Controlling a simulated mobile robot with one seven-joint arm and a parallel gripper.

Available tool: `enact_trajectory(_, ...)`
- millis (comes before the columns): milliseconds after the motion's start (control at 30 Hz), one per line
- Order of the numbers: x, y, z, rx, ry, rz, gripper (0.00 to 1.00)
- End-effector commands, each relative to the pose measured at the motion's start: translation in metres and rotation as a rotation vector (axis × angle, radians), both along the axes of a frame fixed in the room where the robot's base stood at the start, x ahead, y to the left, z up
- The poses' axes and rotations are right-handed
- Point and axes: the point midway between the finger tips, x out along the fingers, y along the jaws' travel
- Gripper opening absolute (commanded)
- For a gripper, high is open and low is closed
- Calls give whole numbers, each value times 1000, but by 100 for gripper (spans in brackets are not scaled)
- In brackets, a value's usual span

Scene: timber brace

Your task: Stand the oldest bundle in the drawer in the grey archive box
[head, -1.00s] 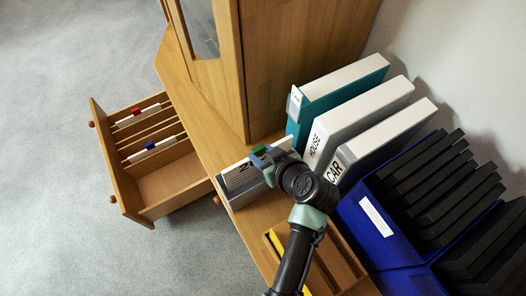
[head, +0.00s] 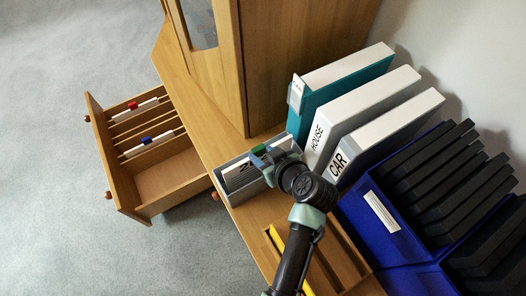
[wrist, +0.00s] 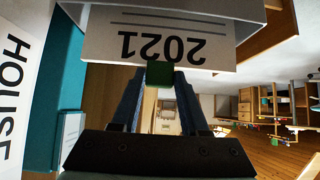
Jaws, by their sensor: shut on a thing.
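My gripper (head: 261,154) is shut on the green tab (wrist: 160,73) of a white bundle (head: 238,172). In the wrist view the bundle's face (wrist: 190,52) reads 2021, upside down. The bundle is at the grey archive box (head: 238,191) on the desk and appears to be between its walls. I cannot tell whether it touches the bottom. The open drawer (head: 128,197) at left holds white bundles with a red tab (head: 132,105) and a blue tab (head: 146,140). Their dates are too small to read.
A teal binder (head: 335,85), a HOUSE binder (head: 365,115) and a CAR binder (head: 390,135) stand right of the box. A blue rack (head: 400,235) with black folders is beyond them. A wooden cabinet (head: 290,60) stands behind. A wooden tray (head: 335,255) lies in front.

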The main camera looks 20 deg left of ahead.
Motion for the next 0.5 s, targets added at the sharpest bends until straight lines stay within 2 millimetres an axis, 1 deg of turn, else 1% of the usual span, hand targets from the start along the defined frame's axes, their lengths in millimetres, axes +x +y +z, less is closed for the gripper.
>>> enact_trajectory(300, 0, 0, -13, 1, -2, -1, 0)
enact_trajectory(500, 1, 0, -13, 1, -2, -1, 0)
